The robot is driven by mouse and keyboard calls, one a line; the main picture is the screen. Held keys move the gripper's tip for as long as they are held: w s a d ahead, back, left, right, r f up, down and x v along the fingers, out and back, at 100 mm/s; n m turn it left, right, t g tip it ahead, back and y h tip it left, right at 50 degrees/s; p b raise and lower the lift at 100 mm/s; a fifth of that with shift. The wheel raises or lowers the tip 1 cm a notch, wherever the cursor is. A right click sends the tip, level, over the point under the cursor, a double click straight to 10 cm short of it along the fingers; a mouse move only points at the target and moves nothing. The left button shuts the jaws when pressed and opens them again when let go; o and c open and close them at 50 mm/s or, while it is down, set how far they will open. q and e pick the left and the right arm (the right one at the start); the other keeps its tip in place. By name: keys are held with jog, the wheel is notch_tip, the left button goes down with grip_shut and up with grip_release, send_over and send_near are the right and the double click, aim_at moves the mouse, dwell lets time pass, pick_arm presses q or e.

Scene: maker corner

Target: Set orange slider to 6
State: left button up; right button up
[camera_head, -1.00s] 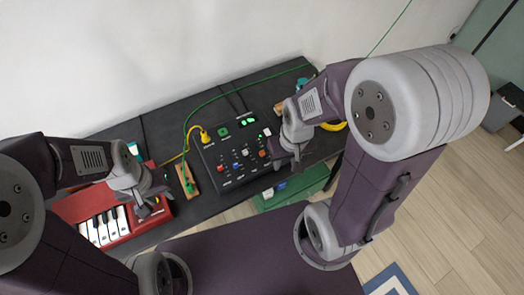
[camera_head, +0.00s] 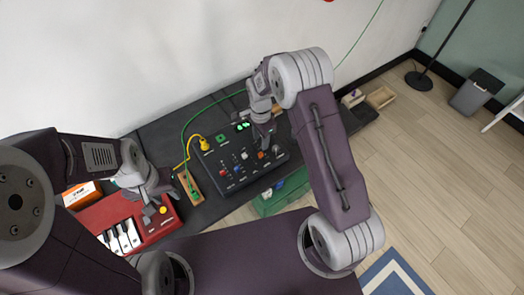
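A black control panel (camera_head: 226,172) lies on the dark bench with several knobs and sliders and a lit green display. An orange slider cap (camera_head: 262,155) shows at its right part. My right gripper (camera_head: 265,144) points down over the panel, just behind the orange cap in the picture. Whether it touches the cap I cannot tell, and its finger gap is too small to read. My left gripper (camera_head: 161,203) is open and empty, above the red keyboard (camera_head: 150,229) and away from the panel.
A green cable (camera_head: 183,135) and a yellow plug (camera_head: 204,144) lie at the panel's left, beside a wooden strip (camera_head: 190,188). A green box (camera_head: 283,194) sits below the bench's front edge.

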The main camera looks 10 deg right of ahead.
aim_at(260, 153)
notch_tip(260, 153, down, 9)
jog(key=shift+p, duration=0.6)
grip_shut()
jog(key=shift+w+a, duration=0.1)
dwell(1.0)
